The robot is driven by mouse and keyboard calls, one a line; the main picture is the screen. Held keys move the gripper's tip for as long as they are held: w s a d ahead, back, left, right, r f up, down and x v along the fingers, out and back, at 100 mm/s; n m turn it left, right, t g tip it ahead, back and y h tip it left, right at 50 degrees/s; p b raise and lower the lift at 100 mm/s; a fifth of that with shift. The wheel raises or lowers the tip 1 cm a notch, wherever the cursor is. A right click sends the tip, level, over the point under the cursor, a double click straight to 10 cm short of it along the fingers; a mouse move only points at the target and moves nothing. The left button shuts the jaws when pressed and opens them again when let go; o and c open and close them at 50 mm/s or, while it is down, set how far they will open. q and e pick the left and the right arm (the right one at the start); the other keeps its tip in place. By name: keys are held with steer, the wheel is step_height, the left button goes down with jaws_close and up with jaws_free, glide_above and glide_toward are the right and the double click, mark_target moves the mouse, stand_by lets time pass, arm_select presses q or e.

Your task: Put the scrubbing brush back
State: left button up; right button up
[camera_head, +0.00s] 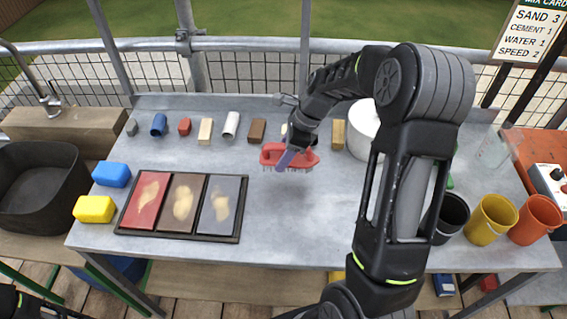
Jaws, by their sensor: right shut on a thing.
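The scrubbing brush (307,160) has a red body with bristles along its underside. It is over the middle of the grey table, towards the back. My right gripper (290,151) comes down on it from above and is shut on it. A purple-grey strip crosses the front of the brush; I cannot tell whether it is a fingertip. I cannot tell whether the bristles touch the table. My left gripper is not in view; only a dark part of my own body shows at the bottom left corner.
A dark tray (122,231) holds three stained tiles. Yellow (94,209) and blue (112,174) sponges lie left of it. Several small blocks line the table's back. A white pot (362,135) and several cups (491,220) stand right. The table centre, in front of the brush, is clear.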

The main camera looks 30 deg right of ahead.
steer(key=shift+f, duration=1.85)
steer(key=shift+f, duration=0.1)
steer(key=o, duration=1.3)
steer(key=v, duration=1.2)
